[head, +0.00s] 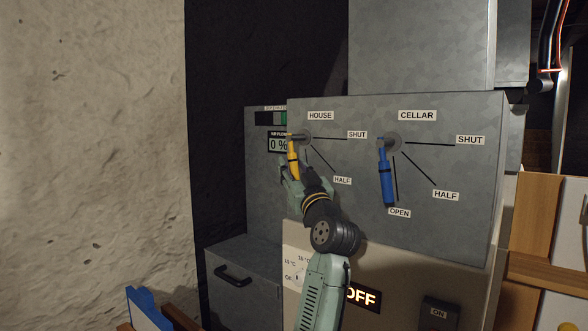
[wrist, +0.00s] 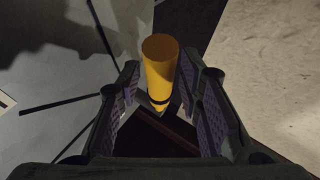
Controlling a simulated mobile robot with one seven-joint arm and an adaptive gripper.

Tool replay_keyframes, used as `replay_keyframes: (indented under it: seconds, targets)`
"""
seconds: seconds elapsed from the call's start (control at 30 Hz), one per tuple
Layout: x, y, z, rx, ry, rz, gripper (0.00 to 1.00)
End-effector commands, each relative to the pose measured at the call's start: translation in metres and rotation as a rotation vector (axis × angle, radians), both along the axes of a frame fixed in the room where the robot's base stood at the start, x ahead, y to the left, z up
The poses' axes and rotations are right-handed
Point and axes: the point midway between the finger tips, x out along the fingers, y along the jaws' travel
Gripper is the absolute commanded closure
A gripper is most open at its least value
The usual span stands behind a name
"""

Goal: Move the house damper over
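The house damper is a yellow-handled lever (head: 293,160) on the left of a grey metal box, under the HOUSE label (head: 320,115). Its handle hangs down from the pivot, away from the SHUT (head: 357,134) and HALF (head: 342,181) marks. My gripper (head: 291,174) is at the handle's lower part and hides the area below it. In the wrist view the yellow handle (wrist: 160,65) stands between the two fingers of my gripper (wrist: 161,88). Dark gaps show on both sides of the handle, so the fingers are open around it.
The blue cellar lever (head: 387,182) hangs to the right, pointing down near its OPEN label (head: 399,213). A display (head: 279,144) at the left reads 0 %. A lit OFF sign (head: 363,297) and an ON switch (head: 438,313) are below. A rough wall (head: 90,150) stands left.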

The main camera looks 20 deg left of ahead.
Motion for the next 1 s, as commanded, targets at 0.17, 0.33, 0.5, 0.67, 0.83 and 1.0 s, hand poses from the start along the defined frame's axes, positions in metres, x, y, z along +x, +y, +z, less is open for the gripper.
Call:
replay_keyframes:
  seconds: [0.17,0.33,0.5,0.67,0.83,1.0]
  targets:
    - [-0.0001,-0.0001,0.0000,0.000,0.000,0.000,0.81]
    - [-0.0001,-0.0001,-0.0001,0.000,0.000,0.000,0.93]
    - [-0.0001,-0.0001,-0.0002,0.000,0.000,0.000,1.00]
    - [-0.0001,-0.0001,-0.0002,0.000,0.000,0.000,1.00]
    - [-0.0002,-0.0002,-0.0002,0.001,0.001,0.000,1.00]
    - [-0.0002,-0.0003,-0.0001,-0.001,0.001,0.000,1.00]
